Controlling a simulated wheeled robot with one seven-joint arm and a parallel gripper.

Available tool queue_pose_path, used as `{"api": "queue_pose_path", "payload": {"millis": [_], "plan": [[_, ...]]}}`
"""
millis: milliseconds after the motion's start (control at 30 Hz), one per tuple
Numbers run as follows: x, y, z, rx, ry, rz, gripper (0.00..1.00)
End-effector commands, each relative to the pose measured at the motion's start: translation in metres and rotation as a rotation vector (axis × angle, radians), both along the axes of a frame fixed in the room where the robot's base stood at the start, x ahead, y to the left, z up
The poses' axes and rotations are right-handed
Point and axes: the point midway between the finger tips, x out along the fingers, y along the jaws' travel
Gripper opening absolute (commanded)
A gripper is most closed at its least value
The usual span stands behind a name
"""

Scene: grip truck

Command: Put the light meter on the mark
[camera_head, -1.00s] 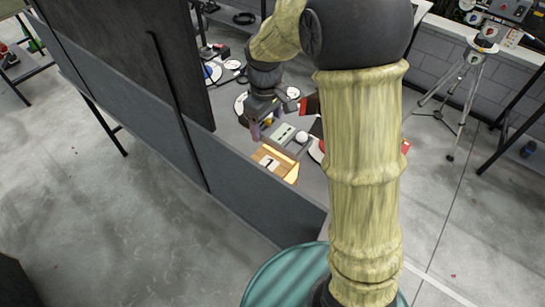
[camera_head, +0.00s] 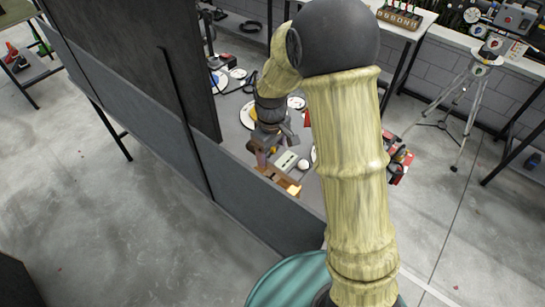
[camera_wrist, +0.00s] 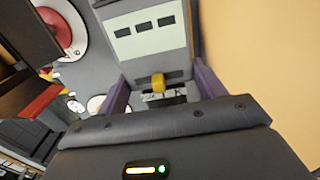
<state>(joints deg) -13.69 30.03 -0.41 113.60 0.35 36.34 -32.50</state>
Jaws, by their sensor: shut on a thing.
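The light meter (camera_head: 286,162) appears to be the grey box with a pale panel and a white dome (camera_head: 303,165). In the wrist view its face (camera_wrist: 150,43) shows three dark windows and a yellow knob (camera_wrist: 158,83). My gripper (camera_head: 266,158) is shut on its near end, with the purple fingers (camera_wrist: 162,88) on either side. A tan wooden board (camera_head: 294,190) lies just in front of the meter, partly hidden. Its white card marked 1, perhaps the mark, is now covered. I cannot tell whether the meter touches the board.
A tall dark panel (camera_head: 150,70) stands left of the grey table, above a low grey wall (camera_head: 255,205). White discs and cables lie farther back on the table. Red and dark items (camera_head: 398,160) sit right of my arm. A tripod (camera_head: 470,95) stands at right.

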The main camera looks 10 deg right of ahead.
Motion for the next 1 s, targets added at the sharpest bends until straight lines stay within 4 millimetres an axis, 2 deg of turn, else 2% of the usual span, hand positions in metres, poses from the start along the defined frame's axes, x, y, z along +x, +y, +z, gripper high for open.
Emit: {"api": "queue_pose_path", "payload": {"millis": [300, 700, 733, 800, 1000], "plan": [[0.0, -0.003, -0.033, -0.001, 0.003, -0.006, 0.36], [0.0, -0.003, -0.04, -0.001, 0.001, -0.006, 0.36], [0.0, -0.003, -0.039, -0.001, 0.001, -0.006, 0.75], [0.0, -0.003, -0.039, 0.0, 0.001, -0.006, 0.89], [0.0, -0.003, -0.039, -0.001, 0.001, -0.006, 0.91]]}}
